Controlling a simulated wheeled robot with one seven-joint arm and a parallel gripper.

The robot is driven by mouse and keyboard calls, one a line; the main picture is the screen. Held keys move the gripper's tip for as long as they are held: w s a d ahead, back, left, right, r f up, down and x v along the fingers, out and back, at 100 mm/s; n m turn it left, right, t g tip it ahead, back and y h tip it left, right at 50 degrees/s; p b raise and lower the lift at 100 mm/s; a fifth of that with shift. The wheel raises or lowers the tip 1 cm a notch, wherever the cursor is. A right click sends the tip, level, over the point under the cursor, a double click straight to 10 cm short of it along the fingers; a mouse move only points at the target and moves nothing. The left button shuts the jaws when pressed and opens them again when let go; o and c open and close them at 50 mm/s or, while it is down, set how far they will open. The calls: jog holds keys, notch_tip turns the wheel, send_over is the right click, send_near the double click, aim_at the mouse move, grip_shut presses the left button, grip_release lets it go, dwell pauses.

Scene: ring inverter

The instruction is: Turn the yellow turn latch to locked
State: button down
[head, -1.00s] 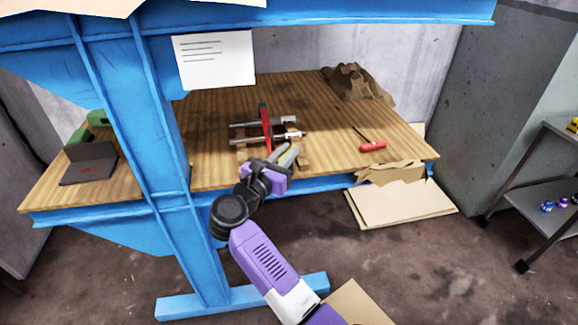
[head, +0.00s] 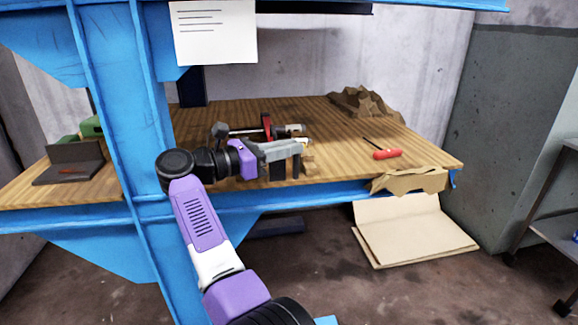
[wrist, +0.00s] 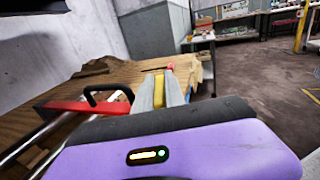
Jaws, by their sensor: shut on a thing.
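The yellow turn latch (wrist: 159,93) shows in the wrist view as a yellow piece between the two grey fingers of my gripper (wrist: 162,86). The fingers are shut on it from both sides. In the head view my gripper (head: 296,149) points right at the near right of the ring device, and I cannot make out the latch there. The device has a red upright part (head: 266,126) and metal rods (head: 243,131). The red part (wrist: 82,107) also shows at the left in the wrist view, next to a black loop handle (wrist: 108,95). The latch's mounting is hidden, so I cannot tell its turn position.
The device sits on a wooden workbench (head: 350,143). A red-handled screwdriver (head: 387,154) lies to its right, and a crumpled brown heap (head: 362,101) is behind. A blue post (head: 125,100) stands left of my arm. An open cardboard piece (head: 415,230) lies on the floor.

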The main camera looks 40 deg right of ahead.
jog(key=shift+m+g+b, duration=0.5)
jog(key=shift+g+b, duration=0.3)
jog(key=shift+b, duration=0.1)
jog(key=c, duration=1.4)
grip_release()
jog(key=n+t+p, duration=0.1)
jog(key=p, duration=0.2)
jog(key=shift+r, duration=0.3)
jog(key=shift+t+p, duration=0.4)
jog(key=shift+p, duration=0.35)
jog(key=shift+s+n+t+p, duration=0.1)
jog(key=shift+n+t+p, duration=0.45)
jog(key=shift+p, duration=0.5)
